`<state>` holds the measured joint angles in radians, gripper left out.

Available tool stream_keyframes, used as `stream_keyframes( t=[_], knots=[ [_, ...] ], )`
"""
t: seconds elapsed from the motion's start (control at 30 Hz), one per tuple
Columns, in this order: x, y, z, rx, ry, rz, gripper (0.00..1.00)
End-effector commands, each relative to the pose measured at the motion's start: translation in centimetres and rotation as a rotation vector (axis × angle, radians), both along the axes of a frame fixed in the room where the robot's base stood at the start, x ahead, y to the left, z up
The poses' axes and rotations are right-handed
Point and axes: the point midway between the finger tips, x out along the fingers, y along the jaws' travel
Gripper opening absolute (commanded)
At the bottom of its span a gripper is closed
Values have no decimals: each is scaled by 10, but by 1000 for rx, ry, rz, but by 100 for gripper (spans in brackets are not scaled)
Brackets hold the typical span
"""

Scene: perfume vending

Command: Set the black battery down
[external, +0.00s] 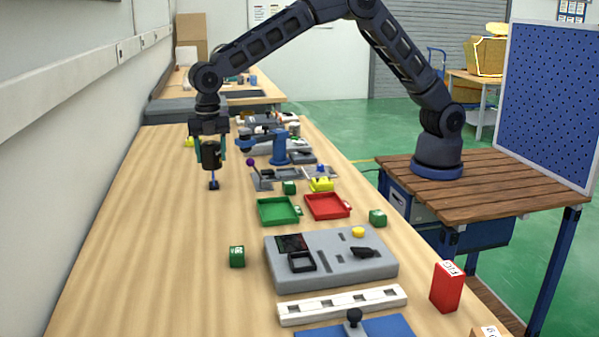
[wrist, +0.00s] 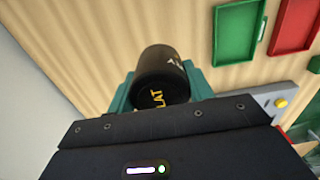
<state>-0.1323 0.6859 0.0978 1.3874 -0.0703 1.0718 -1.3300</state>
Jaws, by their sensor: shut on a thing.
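The black battery (external: 211,155) is a dark cylinder held between the teal fingers of my gripper (external: 210,147), over the left part of the wooden table (external: 150,205). In the wrist view the battery (wrist: 165,70) sits between the two teal fingers of my gripper (wrist: 160,88), with yellow lettering on its near end and white marks on its side. My gripper is shut on it. A small dark blue object (external: 213,185) shows just below the battery; whether they touch cannot be told.
A green tray (external: 278,222) and a red tray (external: 340,216) lie to the right. A grey device (external: 345,282) and a green cube (external: 237,257) are nearer the camera. A blue-armed device (external: 272,146) stands close right of my gripper. The table's left side is mostly clear.

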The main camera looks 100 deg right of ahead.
Motion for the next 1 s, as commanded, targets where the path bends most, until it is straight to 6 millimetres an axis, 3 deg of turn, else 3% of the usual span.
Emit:
stream_keyframes(
  t=[0.4, 0.77, 1.0],
  knots=[
    [0, 0, -86, 0, 2, -1, 17],
    [0, 0, -112, 0, 0, 0, 17],
    [0, 0, -143, 0, 0, 1, 17]
  ],
)
